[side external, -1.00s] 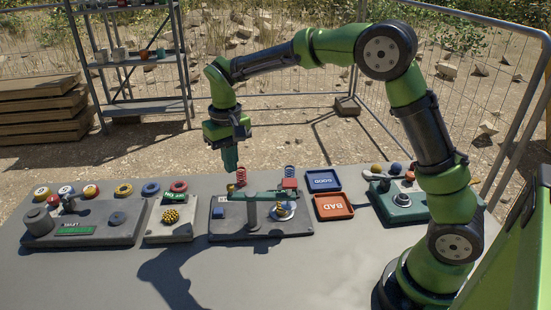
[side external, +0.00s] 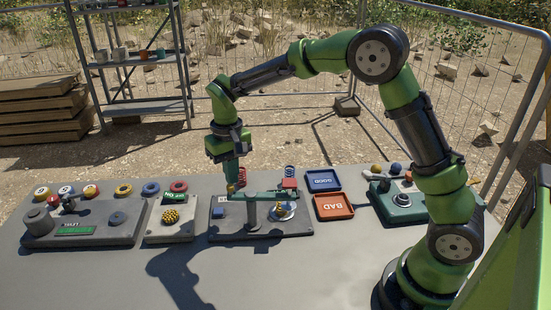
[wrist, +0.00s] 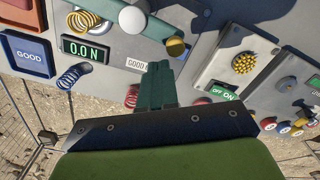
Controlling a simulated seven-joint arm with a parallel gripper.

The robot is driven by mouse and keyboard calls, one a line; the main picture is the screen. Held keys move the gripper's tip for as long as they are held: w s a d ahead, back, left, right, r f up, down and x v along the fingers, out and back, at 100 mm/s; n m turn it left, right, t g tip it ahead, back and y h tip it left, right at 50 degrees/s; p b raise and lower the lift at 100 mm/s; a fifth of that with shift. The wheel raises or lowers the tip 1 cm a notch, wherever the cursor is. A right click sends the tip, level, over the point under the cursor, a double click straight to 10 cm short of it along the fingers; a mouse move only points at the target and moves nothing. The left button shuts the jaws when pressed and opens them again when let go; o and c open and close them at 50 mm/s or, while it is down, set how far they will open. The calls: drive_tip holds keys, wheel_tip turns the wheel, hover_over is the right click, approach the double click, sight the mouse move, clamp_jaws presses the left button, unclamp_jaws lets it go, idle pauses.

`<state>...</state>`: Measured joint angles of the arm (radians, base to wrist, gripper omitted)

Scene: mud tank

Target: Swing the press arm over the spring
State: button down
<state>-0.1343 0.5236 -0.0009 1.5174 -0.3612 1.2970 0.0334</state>
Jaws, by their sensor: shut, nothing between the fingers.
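The green press arm (side external: 262,195) lies level on a post above the grey middle station. It has a yellow knob (side external: 231,188) at its left end and a red block (side external: 289,184) near its right end. The knob also shows in the wrist view (wrist: 175,47). The yellow spring (side external: 281,209) stands on a round plate below the arm's right part. In the wrist view the spring (wrist: 85,20) shows beside the arm. My gripper (side external: 232,182) is shut and empty, pointing down close to the knob. I cannot tell whether they touch.
A red spring (side external: 241,177) and a blue spring (side external: 290,172) stand behind the arm. A blue GOOD tray (side external: 323,180) and a red BAD tray (side external: 333,206) lie to the right. A display (wrist: 86,49) reads 0.0 N. The front of the table is clear.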

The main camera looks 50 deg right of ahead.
sight(230, 184)
drive_tip(key=shift+f, duration=0.3)
drive_tip(key=shift+s+a, duration=0.1)
drive_tip(key=shift+s+a, duration=0.4)
drive_tip(key=shift+a, duration=0.25)
idle(0.4)
drive_tip(key=shift+s+a, duration=0.5)
drive_tip(key=shift+w, duration=0.1)
wheel_tip(230, 184, up, 7)
drive_tip(key=w, duration=0.1)
drive_tip(key=shift+d, duration=0.2)
idle(0.7)
